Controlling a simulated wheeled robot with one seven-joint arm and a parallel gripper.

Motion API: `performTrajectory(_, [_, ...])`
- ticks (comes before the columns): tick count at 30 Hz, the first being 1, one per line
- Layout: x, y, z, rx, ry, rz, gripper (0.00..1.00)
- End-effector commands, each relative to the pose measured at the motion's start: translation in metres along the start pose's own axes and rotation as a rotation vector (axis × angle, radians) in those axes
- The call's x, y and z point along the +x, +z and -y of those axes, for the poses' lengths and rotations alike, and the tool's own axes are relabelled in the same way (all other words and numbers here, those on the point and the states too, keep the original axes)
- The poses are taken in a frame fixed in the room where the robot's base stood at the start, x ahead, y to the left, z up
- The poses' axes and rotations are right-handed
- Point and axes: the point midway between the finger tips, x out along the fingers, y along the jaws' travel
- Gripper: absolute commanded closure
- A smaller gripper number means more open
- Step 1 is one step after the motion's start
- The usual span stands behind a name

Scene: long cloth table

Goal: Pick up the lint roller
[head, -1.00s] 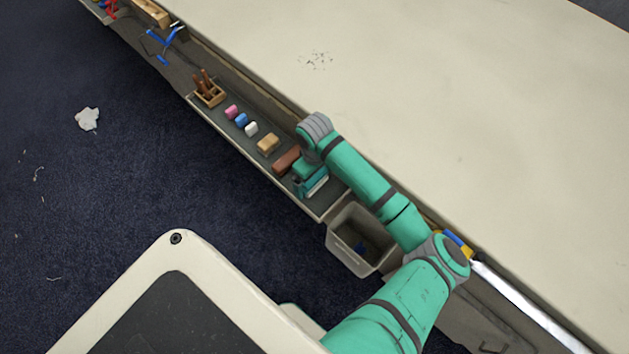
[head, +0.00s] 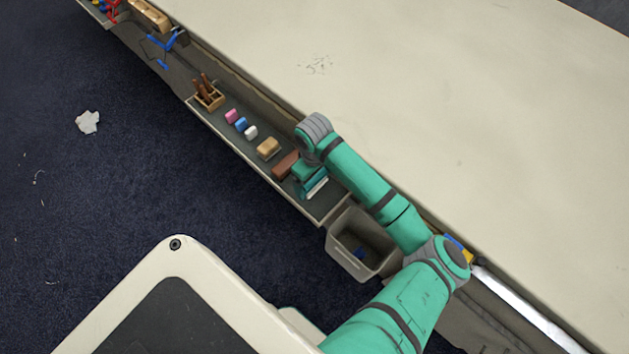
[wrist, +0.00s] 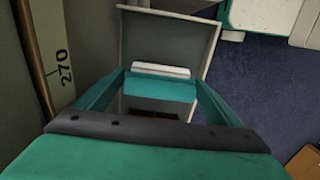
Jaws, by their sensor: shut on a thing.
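The lint roller (wrist: 160,88) appears in the wrist view as a teal piece with a white bar along its far side. It lies between the two teal fingers of my gripper (wrist: 160,80), which are shut on it. In the head view my gripper (head: 309,171) points down over the near end of the long dark tray (head: 240,142). The teal and white lint roller shows there too (head: 317,187), partly hidden by my gripper. I cannot tell whether it is clear of the tray floor.
A reddish-brown block (head: 284,164) is close beside my gripper. A tan block (head: 268,148), small coloured blocks and a wooden caddy (head: 208,95) stand farther along the tray. A grey bin (head: 343,249) adjoins the tray's near end. The long pale table (head: 450,130) runs alongside.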

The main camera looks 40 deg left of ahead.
Motion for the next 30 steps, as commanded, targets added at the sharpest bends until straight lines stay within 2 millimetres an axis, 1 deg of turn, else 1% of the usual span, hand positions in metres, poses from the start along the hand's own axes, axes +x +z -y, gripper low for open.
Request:
performTrajectory(3, [-0.018, 0.002, -0.001, 0.003, 0.002, -0.002, 0.37])
performTrajectory(5, [-0.027, 0.008, 0.005, 0.006, 0.000, -0.004, 0.37])
performTrajectory(8, [-0.046, 0.018, 0.018, 0.009, 0.000, -0.005, 0.37])
performTrajectory(12, [-0.078, 0.031, 0.041, 0.006, 0.001, -0.006, 0.37])
performTrajectory(15, [-0.088, 0.044, 0.063, 0.003, 0.000, -0.004, 0.37])
performTrajectory(21, [-0.105, 0.064, 0.095, -0.004, 0.003, 0.000, 0.37])
performTrajectory(25, [-0.111, 0.071, 0.109, -0.005, 0.002, 0.000, 0.37])
performTrajectory(30, [-0.115, 0.077, 0.116, -0.001, 0.002, 0.000, 0.37])
